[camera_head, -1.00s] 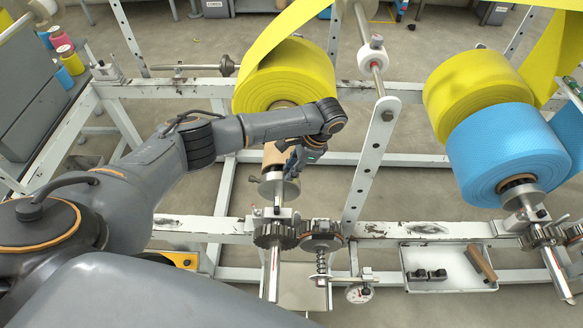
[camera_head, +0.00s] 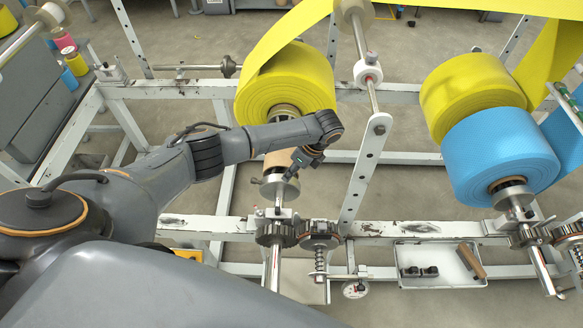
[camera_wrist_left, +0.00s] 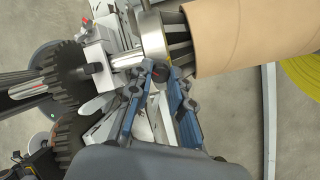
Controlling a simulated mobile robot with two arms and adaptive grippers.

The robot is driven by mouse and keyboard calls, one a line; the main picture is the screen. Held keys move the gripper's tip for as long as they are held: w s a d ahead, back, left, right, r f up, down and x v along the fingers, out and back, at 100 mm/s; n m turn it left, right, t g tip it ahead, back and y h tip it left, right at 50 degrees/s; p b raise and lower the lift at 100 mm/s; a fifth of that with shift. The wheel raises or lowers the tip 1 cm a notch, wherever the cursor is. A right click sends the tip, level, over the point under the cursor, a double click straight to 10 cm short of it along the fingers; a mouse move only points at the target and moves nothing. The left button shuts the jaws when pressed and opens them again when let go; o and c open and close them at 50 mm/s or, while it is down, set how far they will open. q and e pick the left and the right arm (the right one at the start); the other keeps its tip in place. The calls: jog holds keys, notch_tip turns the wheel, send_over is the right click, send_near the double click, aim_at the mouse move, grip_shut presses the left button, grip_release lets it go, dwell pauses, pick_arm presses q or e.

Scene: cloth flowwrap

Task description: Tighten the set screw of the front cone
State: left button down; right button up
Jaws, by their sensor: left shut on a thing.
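The front cone (camera_head: 281,190) is a bright metal cone with a round flange on the shaft, at the end of the yellow roll's cardboard core (camera_head: 276,160). In the left wrist view the cone's flange (camera_wrist_left: 153,36) and ribs sit against the brown core (camera_wrist_left: 250,40). My left gripper (camera_head: 290,173) reaches down to the cone from above right. In the left wrist view its blue fingers (camera_wrist_left: 161,72) close around a small dark piece at the cone's collar, which looks like the set screw (camera_wrist_left: 159,74). The fingers partly hide it. My right gripper is not in view.
The yellow roll (camera_head: 286,85) hangs behind my forearm. Dark gears (camera_head: 276,233) and a spring shaft (camera_head: 320,262) sit close in front of the cone. A perforated upright (camera_head: 364,170) stands to the right. A tray (camera_head: 442,282) holds small parts. A blue roll (camera_head: 500,145) is farther right.

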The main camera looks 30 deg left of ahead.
pick_arm(q)
jog(key=m+p, duration=0.1)
jog(key=m, duration=0.3)
jog(key=shift+m, duration=0.4)
jog(key=m+p, duration=0.1)
jog(key=m, duration=0.3)
jog(key=shift+m+t, duration=0.3)
jog(key=m, duration=0.9)
jog(key=shift+h, duration=0.4)
jog(key=shift+m, duration=0.4)
jog(key=c, duration=1.2)
grip_release()
